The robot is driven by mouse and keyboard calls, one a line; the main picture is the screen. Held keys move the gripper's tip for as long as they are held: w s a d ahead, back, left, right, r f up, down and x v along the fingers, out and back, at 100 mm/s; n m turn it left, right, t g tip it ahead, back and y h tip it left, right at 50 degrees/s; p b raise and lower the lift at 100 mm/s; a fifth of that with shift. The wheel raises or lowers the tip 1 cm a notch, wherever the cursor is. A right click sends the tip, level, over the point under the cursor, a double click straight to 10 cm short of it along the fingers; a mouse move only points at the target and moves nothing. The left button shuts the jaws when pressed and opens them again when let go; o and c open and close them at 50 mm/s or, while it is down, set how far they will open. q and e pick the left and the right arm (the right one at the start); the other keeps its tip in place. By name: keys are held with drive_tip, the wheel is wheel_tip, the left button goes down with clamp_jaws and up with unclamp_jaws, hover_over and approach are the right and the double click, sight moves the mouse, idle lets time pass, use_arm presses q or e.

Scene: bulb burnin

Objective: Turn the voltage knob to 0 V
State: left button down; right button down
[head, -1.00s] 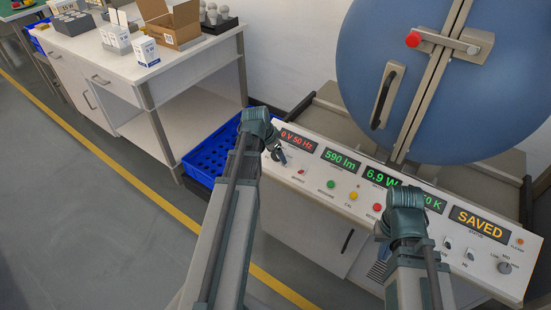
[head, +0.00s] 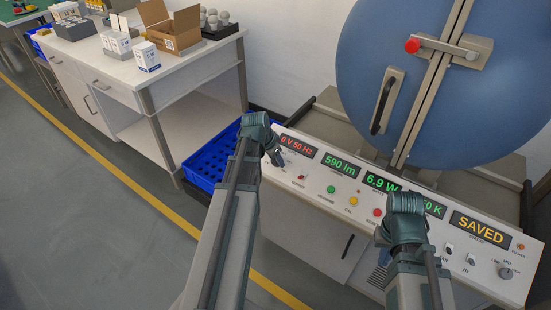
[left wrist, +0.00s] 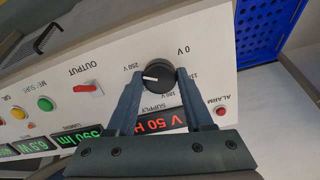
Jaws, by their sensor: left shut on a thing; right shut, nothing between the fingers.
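The black voltage knob (left wrist: 158,75) sits on the white control panel (left wrist: 215,85), with volt labels around it. Its white pointer line points left in the left wrist view, just below the 250 V label; the 0 V label is at its upper right. My left gripper (left wrist: 156,76) is shut on the knob, one finger at each side. It also shows in the head view (head: 276,156), where it mostly hides the knob. The red supply display (head: 297,145) shows "0 V 50 Hz"; its left end is partly covered. My right gripper (head: 382,236) is shut and empty over the panel.
A red output switch (left wrist: 85,88) and several coloured buttons lie along the panel beside the knob. A blue crate (head: 210,160) stands left of the panel. The large blue sphere (head: 430,80) rises behind it. A workbench (head: 170,85) with boxes stands at the back left.

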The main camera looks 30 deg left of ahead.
use_arm(q)
drive_tip(key=n, duration=0.5)
drive_tip(key=shift+n, duration=0.3)
drive_tip(key=n, duration=0.5)
drive_tip(key=shift+h+b, duration=0.3)
drive_tip(key=n, duration=0.5)
drive_tip(key=shift+s+n+t, duration=0.1)
drive_tip(key=shift+n+t, duration=0.3)
drive_tip(key=n, duration=0.5)
drive_tip(key=shift+b, duration=0.35)
drive_tip(key=n, duration=0.6)
drive_tip(key=shift+f+t, duration=0.1)
drive_tip(key=shift+t, duration=0.3)
drive_tip(key=n, duration=0.5)
drive_tip(key=shift+y, duration=0.4)
drive_tip(key=n, duration=0.6)
drive_tip(key=shift+d+n+y, duration=0.1)
drive_tip(key=shift+n+y, duration=0.2)
drive_tip(key=shift+n, duration=2)
